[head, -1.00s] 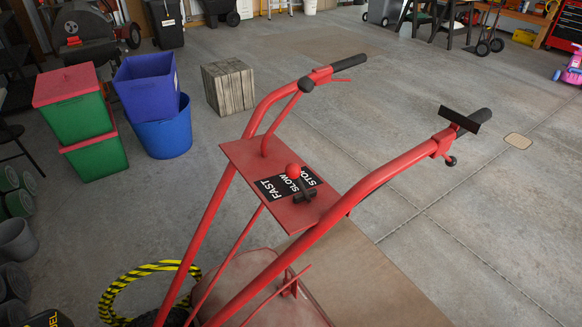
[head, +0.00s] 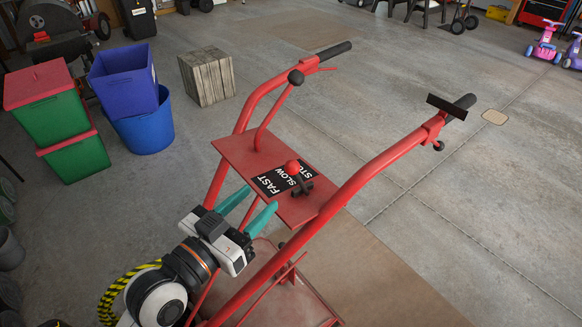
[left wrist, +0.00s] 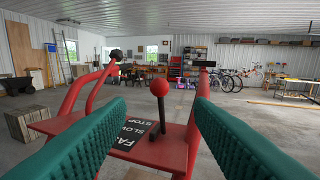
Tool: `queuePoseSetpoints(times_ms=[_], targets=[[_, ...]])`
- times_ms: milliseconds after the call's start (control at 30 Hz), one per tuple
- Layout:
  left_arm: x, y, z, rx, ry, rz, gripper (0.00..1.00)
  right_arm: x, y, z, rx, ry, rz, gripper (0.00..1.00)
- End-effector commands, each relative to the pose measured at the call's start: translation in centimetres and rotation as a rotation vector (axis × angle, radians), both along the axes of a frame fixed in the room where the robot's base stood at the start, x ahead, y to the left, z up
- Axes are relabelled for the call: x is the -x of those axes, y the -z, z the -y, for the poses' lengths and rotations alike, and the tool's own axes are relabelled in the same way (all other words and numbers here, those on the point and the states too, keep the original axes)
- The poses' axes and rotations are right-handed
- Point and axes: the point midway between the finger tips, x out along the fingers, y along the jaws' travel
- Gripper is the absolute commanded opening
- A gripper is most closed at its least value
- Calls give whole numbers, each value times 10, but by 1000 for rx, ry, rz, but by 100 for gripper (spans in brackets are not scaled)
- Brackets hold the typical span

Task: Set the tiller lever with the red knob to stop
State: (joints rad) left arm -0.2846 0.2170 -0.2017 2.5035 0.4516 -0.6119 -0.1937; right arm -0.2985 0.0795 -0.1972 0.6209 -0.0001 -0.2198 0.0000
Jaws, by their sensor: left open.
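The tiller lever's red knob (head: 292,167) stands over a red control plate (head: 236,148) between the tiller's handlebars. A black label (head: 270,183) beside the lever reads FAST, SLOW, STOP; the lever partly covers it near SLOW and STOP. In the left wrist view the red knob (left wrist: 159,88) sits on a dark stem, upright and central between the fingers. My left gripper (head: 256,207) is open and empty, its teal fingers near the plate's front left edge, pointing toward the lever and apart from it. My right gripper is not in view.
The red handlebars (head: 385,164) rise on both sides of the plate, the right one close to my left gripper. Green and red bins (head: 75,155), a blue bin (head: 145,130) and a wooden crate (head: 207,78) stand at the left.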

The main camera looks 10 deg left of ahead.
Motion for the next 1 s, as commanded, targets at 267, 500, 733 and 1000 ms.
queuePoseSetpoints(times_ms=[267,500,733,1000], targets=[[-42,-2,23,5,-1,-4,48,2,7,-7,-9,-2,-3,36],[-80,0,45,0,-1,-6,48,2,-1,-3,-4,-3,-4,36],[-96,1,54,0,-1,-4,48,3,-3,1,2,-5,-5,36],[-98,2,55,-1,-1,-5,48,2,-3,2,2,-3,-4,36]])
